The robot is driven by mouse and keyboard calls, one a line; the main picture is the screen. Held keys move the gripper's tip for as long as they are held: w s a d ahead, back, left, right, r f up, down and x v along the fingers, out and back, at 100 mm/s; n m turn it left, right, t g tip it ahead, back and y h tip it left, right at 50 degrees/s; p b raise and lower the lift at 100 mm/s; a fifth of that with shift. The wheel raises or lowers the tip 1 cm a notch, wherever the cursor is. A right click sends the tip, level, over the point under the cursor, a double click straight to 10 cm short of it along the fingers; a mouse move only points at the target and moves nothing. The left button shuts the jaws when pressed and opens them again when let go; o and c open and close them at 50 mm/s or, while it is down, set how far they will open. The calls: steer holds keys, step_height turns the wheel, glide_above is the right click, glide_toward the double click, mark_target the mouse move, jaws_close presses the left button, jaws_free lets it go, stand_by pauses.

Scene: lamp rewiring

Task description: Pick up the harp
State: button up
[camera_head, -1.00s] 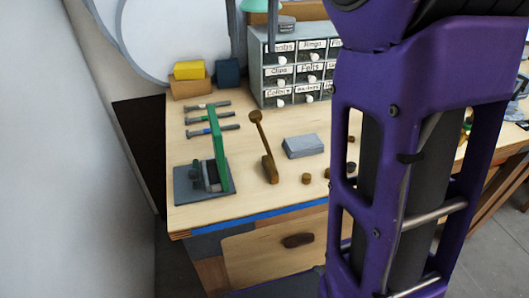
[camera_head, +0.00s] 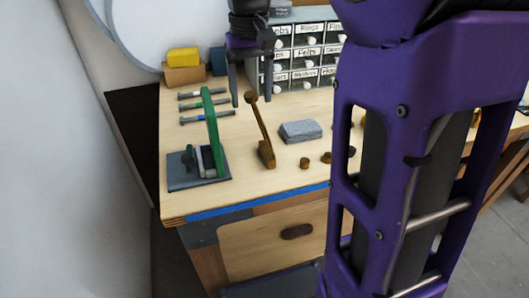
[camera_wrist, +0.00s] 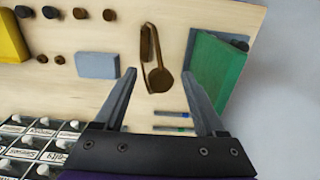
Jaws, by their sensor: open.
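A brown piece (camera_head: 262,140), the likeliest harp though its shape is not clearly a harp, stands on the wooden bench. It has a block-like foot and a thin, tilted rod with a round knob at the top. The wrist view shows the brown piece (camera_wrist: 158,78) from above, its round end between my finger tips in the picture. My gripper (camera_head: 252,102) is open and empty, pointing down behind and above the piece in the head view. Its two fingers also show in the wrist view (camera_wrist: 160,73). I see no contact with the piece.
A green upright on a dark plate (camera_head: 178,183) stands left of the piece. A grey block (camera_head: 300,131) and several small brown knobs lie to its right. A labelled drawer cabinet (camera_head: 305,55) and yellow block (camera_head: 183,57) stand at the back.

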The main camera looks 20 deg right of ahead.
steer(key=shift+f, duration=0.65)
jaws_close()
stand_by(0.9)
